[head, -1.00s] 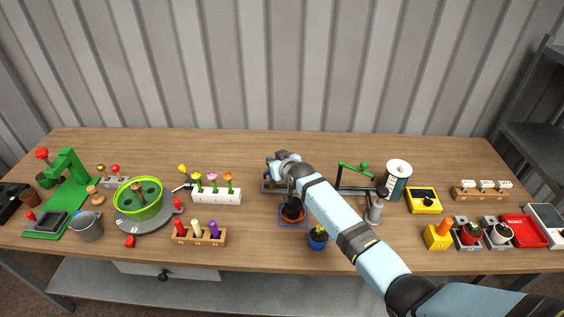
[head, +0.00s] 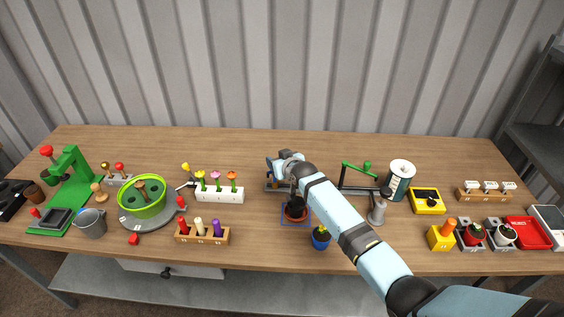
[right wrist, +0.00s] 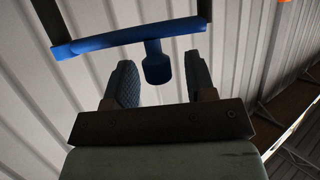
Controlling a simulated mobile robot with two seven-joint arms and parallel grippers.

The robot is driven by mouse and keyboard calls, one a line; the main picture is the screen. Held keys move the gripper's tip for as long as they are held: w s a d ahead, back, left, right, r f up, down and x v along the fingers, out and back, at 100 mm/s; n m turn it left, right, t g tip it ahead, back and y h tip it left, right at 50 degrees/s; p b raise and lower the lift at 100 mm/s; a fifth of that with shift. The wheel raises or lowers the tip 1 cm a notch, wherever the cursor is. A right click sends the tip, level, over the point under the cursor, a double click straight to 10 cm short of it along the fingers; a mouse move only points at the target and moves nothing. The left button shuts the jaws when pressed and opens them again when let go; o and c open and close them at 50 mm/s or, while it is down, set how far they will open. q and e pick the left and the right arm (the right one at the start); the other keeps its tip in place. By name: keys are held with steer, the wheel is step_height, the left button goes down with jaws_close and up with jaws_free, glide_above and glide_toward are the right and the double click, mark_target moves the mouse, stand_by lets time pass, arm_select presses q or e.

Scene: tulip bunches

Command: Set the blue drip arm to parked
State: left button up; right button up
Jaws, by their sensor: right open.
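The blue drip arm (right wrist: 130,38) shows in the right wrist view as a blue bar between two dark posts, with a short blue knob (right wrist: 157,66) sticking out from it. My right gripper (right wrist: 160,78) is open, one finger on each side of the knob, with gaps left between. In the head view my right gripper and wrist (head: 284,163) cover most of the drip arm at the middle of the table; only bits of blue show beside them. My left gripper is not in view.
A green arm on a stand (head: 357,168), a white-topped spool (head: 401,177) and a grey post (head: 377,211) stand right of my forearm. A blue pot (head: 320,239) is in front. A white flower rack (head: 219,195) stands left. The back of the table is clear.

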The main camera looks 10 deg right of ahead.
steer(key=v, duration=1.3)
steer(key=shift+s+r+b, duration=0.25)
steer(key=shift+b, duration=0.05)
steer(key=s+f, duration=0.5)
steer(key=s, duration=0.6)
steer(key=s+f+g+p, duration=0.1)
steer(key=s+f, duration=0.4)
steer(key=s, duration=0.7)
steer(key=s+f+g, duration=0.1)
steer(key=s+f, duration=0.4)
steer(key=s, duration=0.7)
steer(key=shift+s, duration=0.15)
steer(key=shift+f, duration=0.1)
